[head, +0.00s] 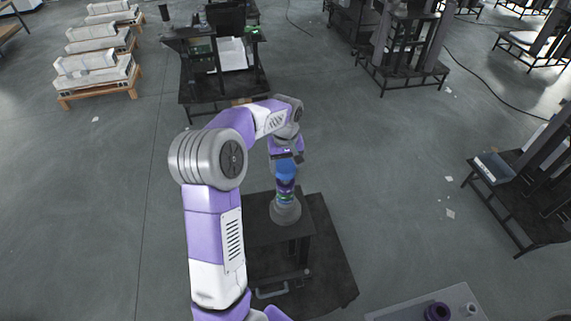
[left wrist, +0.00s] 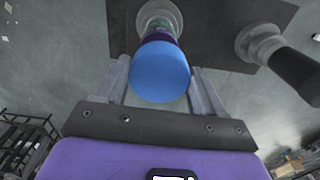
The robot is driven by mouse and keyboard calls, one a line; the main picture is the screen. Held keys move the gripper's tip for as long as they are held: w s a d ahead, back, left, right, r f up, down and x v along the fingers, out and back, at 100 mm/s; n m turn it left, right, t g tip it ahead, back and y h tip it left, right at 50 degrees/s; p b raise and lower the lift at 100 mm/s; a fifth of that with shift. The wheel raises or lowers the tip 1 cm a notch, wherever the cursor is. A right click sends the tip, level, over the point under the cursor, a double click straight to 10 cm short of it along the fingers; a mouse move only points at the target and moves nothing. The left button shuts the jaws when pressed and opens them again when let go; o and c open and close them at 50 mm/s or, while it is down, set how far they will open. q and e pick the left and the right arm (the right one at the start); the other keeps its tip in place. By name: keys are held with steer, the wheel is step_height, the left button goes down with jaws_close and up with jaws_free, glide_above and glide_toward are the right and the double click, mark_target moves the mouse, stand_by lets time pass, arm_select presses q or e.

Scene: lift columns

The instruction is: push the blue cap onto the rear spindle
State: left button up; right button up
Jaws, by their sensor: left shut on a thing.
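The blue cap (head: 286,170) is at the tip of my left gripper (head: 287,158). In the left wrist view the blue cap (left wrist: 160,72) lies between the two fingers of my left gripper (left wrist: 162,85), which is shut on it. Directly below the cap, in line with it, is a spindle with purple and green parts on a round grey base (head: 286,212). I cannot tell how far the cap sits over the spindle. In the left wrist view a second grey base (left wrist: 258,42) carries a dark cylinder (left wrist: 295,72). My right gripper is not in view.
The spindle stands on a dark table (head: 318,235). A dark workstation (head: 185,75) stands behind, and a dark rack (head: 525,180) is at the right. Open floor lies between them.

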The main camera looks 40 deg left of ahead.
arm_select(q)
steer(key=shift+f+b, duration=0.65)
steer(key=shift+f, duration=0.35)
steer(key=o, duration=1.2)
steer(key=shift+c, duration=0.2)
step_height(320, 180, up, 8)
steer(key=shift+f, duration=0.15)
